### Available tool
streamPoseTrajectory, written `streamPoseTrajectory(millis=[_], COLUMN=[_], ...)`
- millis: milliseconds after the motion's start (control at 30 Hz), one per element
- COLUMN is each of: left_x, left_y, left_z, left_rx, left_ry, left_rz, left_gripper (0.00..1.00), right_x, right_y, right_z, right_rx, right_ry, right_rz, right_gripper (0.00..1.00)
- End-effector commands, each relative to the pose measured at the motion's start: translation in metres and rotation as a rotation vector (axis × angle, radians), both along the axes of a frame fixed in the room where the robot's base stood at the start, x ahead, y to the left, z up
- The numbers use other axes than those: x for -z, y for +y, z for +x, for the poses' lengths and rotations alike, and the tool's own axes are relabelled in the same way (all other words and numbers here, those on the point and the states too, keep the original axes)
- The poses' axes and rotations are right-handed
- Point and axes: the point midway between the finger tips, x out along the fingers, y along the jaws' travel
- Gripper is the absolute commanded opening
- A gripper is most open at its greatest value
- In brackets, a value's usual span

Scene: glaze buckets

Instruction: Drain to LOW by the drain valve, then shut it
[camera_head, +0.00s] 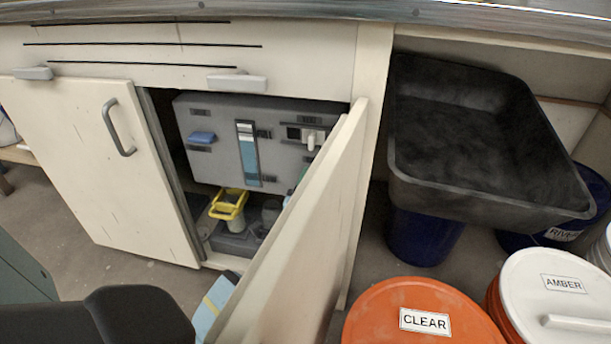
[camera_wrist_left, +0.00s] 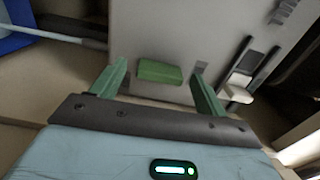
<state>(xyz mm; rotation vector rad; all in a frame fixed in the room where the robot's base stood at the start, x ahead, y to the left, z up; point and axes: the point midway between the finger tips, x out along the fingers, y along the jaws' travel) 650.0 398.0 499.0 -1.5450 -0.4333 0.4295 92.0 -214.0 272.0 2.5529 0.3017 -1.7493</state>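The grey tank (camera_head: 220,165) sits inside the open cabinet, with an upright blue sight gauge (camera_head: 248,155) on its front. The gauge markings are too small to read, so I cannot tell the level. A blue handle (camera_head: 202,137) is at the tank's left, and a white lever (camera_head: 311,140) is at its right. In the left wrist view, a green block-shaped handle (camera_wrist_left: 160,72) shows on the grey front, between and beyond the green fingers of my left gripper (camera_wrist_left: 160,66). The gripper is open and empty. My right gripper is out of view.
The open cabinet door (camera_head: 290,235) stands between my left gripper and the right side. A yellow-handled item (camera_head: 229,204) is under the tank. A black tray (camera_head: 480,145), an orange CLEAR bucket (camera_head: 420,315) and a white-lidded AMBER bucket (camera_head: 555,290) crowd the right.

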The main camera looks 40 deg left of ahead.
Motion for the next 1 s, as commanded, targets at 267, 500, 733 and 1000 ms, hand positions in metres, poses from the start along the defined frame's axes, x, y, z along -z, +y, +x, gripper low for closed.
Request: streamPoseTrajectory(millis=[267, 500, 733, 1000], left_x=[-0.001, -0.001, 0.000, -0.001], left_y=[-0.004, -0.023, -0.038, -0.041], left_z=[-0.006, -0.038, -0.061, -0.067], left_rx=[0.000, 0.000, 0.001, 0.000], left_ry=[0.000, 0.002, 0.001, -0.001], left_rz=[0.001, 0.000, 0.000, 0.001], left_gripper=[0.75, 0.75, 0.75, 0.75], right_x=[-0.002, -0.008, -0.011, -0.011], right_y=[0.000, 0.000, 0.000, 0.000], right_z=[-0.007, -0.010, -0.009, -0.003], right_rx=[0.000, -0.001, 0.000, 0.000], right_ry=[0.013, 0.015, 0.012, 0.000], right_rz=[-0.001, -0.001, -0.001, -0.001], right_gripper=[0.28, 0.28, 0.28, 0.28])
